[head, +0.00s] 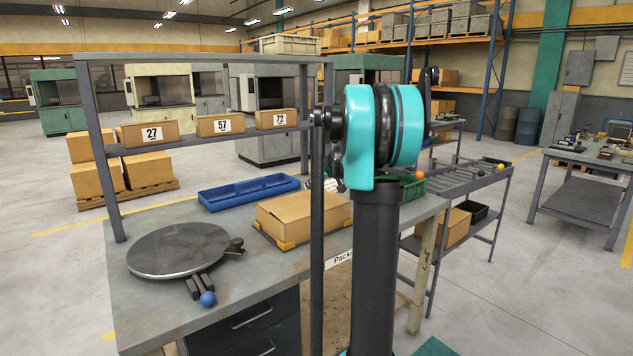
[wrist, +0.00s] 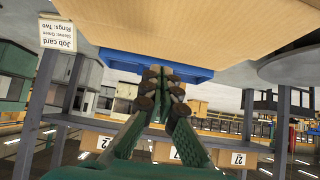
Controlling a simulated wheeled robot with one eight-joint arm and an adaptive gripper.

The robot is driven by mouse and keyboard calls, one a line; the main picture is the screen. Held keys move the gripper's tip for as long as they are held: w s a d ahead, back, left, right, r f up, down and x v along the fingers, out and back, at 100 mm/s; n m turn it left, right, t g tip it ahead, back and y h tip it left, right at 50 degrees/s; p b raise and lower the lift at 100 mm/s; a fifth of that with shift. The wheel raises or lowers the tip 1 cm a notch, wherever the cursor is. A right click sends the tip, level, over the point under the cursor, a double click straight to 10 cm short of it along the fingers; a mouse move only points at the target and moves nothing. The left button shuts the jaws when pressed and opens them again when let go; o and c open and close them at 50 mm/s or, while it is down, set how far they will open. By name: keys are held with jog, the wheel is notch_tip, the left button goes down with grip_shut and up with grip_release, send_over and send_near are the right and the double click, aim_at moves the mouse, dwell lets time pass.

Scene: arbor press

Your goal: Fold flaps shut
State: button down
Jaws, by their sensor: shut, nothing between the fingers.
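A brown cardboard box (head: 290,216) sits on the packing bench, with yellow corner pieces around its base. Its top looks flat in the head view and I see no flap standing up; its right end is partly behind my arm. In the wrist view, which is upside down, a broad cardboard face of the box (wrist: 190,22) fills the top. My gripper (wrist: 165,72) is shut and empty, its fingertips close to the cardboard. I cannot tell whether they touch. In the head view my arm mostly hides the gripper.
A blue tray (head: 248,192) lies behind the box. A round dark turntable (head: 178,250) and a blue-knobbed tool (head: 207,298) are to the left. A shelf (head: 205,142) with numbered boxes stands over the bench's back. A job card (wrist: 58,35) shows in the wrist view.

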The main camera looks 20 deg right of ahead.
aim_at(305, 201)
jog(key=f, duration=0.1)
jog(key=w+f, duration=0.1)
jog(key=f, duration=0.1)
jog(key=shift+w+a+f, duration=0.15)
jog(key=shift+a+f, duration=0.05)
jog(key=shift+f, duration=0.8)
jog(key=shift+w+a+f, duration=0.1)
jog(key=shift+w+f, duration=0.05)
jog(key=shift+f, duration=0.6)
jog(key=shift+r, duration=0.1)
